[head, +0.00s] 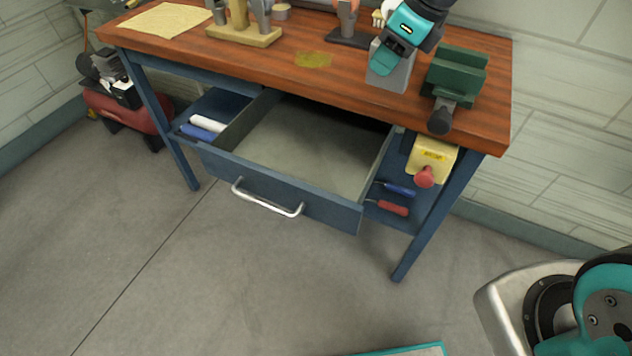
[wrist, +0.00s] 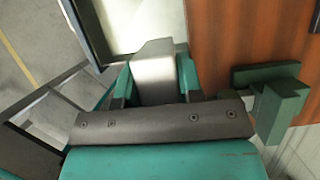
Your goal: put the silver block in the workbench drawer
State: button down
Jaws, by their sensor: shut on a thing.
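The silver block (head: 390,78) is held in my gripper (head: 384,58) over the right part of the bench top, near its front edge. The jaws are shut on its upper part. I cannot tell whether its underside touches the wood. In the wrist view the block (wrist: 153,62) sits between the two teal fingers of my gripper (wrist: 156,82). The workbench drawer (head: 275,193) is pulled open, and its visible inside is empty. It lies left of and below the block in the head view. Part of the drawer (wrist: 128,20) shows at the top of the wrist view.
A green vise (head: 455,75) stands right of the block. A yellow switch box (head: 432,158) with a red knob hangs below the bench's right front. Screwdrivers (head: 393,198) lie right of the drawer, rolls (head: 205,125) left of it. A wooden tool holder (head: 243,34) stands farther left.

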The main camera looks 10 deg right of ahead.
aim_at(307, 152)
jog(key=k, duration=0.45)
jog(key=u, duration=1.1)
jog(key=i, duration=0.7)
jog(key=z, duration=1)
